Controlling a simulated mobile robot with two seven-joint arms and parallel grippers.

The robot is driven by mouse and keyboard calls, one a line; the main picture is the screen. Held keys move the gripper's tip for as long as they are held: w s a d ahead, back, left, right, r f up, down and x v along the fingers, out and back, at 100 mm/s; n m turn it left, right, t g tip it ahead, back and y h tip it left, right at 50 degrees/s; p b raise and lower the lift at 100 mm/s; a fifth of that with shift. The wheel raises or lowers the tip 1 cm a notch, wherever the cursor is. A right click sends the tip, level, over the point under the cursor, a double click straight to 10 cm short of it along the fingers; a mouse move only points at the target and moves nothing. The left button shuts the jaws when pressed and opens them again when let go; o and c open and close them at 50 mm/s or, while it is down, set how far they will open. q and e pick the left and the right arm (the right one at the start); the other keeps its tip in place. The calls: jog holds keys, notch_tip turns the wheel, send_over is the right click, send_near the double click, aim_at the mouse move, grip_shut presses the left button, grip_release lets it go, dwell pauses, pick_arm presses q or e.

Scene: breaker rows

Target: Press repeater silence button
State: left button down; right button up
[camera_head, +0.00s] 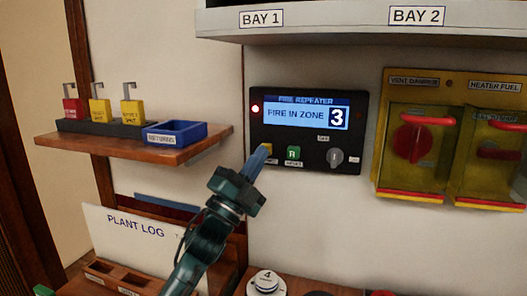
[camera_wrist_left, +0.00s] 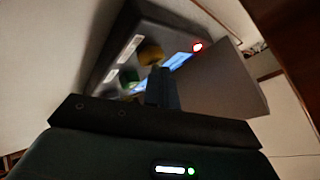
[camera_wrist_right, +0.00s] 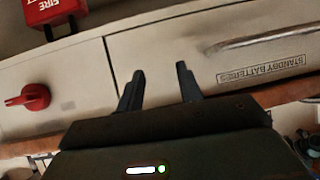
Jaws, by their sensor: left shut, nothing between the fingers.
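The black fire repeater panel (camera_head: 357,133) is on the wall; its screen (camera_head: 290,115) reads "FIRE IN ZONE 3" and a red lamp (camera_head: 255,109) is lit. A yellow button (camera_head: 268,147) at its lower left is partly hidden by my left gripper (camera_head: 261,153). That gripper is shut and empty, its tips at the button; I cannot tell whether they touch. In the left wrist view, the yellow button (camera_wrist_left: 151,53) is just beyond the fingertips (camera_wrist_left: 161,75). My right gripper (camera_wrist_right: 160,78) is open and empty, in front of a pale cabinet front.
A green reset button (camera_head: 293,153) and a grey key switch (camera_head: 334,158) are on the same panel. Yellow guarded switches (camera_head: 415,145) are to the right. A wooden shelf (camera_head: 150,150) with padlocks and a blue tray (camera_head: 177,134) is at left. A red knob (camera_wrist_right: 35,97) shows in the right wrist view.

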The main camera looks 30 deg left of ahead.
pick_arm(q)
jog(key=s+d, duration=0.1)
jog(key=s, duration=0.5)
jog(key=shift+d, duration=0.2)
jog(key=shift+w, duration=0.1)
dwell(0.9)
